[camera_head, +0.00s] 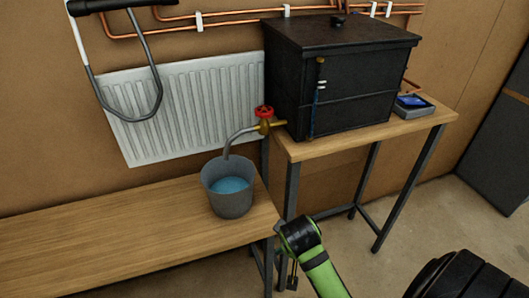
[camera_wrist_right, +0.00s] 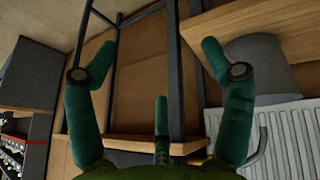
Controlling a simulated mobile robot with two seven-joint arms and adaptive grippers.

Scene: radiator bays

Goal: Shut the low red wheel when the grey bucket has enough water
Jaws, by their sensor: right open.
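The low red wheel (camera_head: 264,112) sits on a brass tap (camera_head: 265,126) at the foot of the black tank. A grey spout (camera_head: 236,137) curves from the tap down to the grey bucket (camera_head: 231,204). The bucket stands upright on the low wooden bench and holds blue water (camera_head: 229,185), its surface clearly below the rim. I cannot tell whether water is running. My right arm is below and right of the bucket in the head view. My right gripper (camera_wrist_right: 158,50) is open and empty in the wrist view, apart from the bucket (camera_wrist_right: 262,62).
The black tank (camera_head: 345,75) stands on a taller wooden table (camera_head: 425,122), with a gauge tube (camera_head: 317,98) on its front and a blue-topped grey box (camera_head: 412,105) beside it. A white radiator (camera_head: 185,100) hangs behind. The bench (camera_head: 110,235) left of the bucket is clear.

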